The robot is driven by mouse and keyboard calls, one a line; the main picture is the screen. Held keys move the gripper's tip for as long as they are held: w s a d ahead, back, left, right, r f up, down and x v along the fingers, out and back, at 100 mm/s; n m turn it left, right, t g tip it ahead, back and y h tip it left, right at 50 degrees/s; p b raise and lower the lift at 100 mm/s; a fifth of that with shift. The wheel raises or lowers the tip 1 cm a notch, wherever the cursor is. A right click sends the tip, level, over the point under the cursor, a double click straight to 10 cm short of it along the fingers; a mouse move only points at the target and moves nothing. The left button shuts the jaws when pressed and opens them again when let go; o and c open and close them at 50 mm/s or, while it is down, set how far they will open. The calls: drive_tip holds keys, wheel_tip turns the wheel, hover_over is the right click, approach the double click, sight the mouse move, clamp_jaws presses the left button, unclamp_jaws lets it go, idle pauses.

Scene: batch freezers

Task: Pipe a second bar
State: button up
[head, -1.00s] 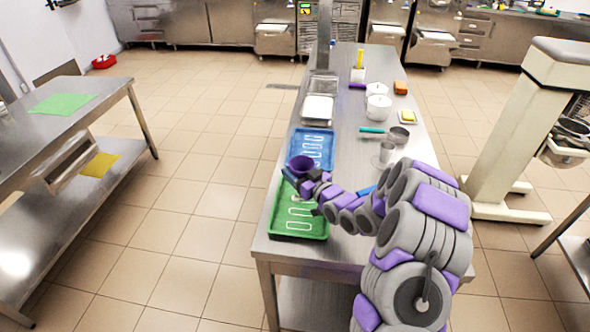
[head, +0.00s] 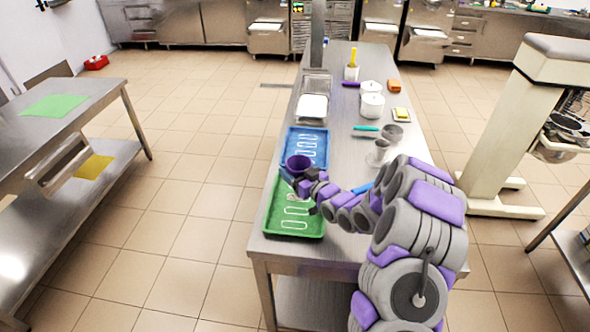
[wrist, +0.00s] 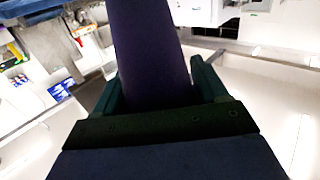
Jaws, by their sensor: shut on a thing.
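My gripper (head: 303,180) is shut on a purple piping bag (head: 298,163), whose wide open end points up. In the wrist view the bag (wrist: 150,50) is a dark purple shape between the two fingers. The bag is over the far part of a green tray (head: 312,229) near the table's front left. The tray bears white elongated outlines (head: 290,217). My gripper and arm hide part of the tray. The bag's lower tip and any gap to the tray cannot be made out.
A blue tray (head: 323,139) with several white oblong outlines lies just beyond. A side table (head: 50,125) is at the left.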

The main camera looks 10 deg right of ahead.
sight(303, 160)
drive_tip(key=shift+d, duration=0.1)
drive_tip(key=shift+s+d+p, duration=0.15)
drive_tip(key=shift+s+d, duration=0.05)
drive_tip(key=shift+d, duration=0.35)
drive_tip(key=shift+s+d+p, duration=0.15)
drive_tip(key=shift+d, duration=0.35)
idle(0.4)
drive_tip(key=shift+r, duration=0.1)
drive_tip(key=shift+r+p, duration=1.05)
drive_tip(key=shift+r, duration=1.15)
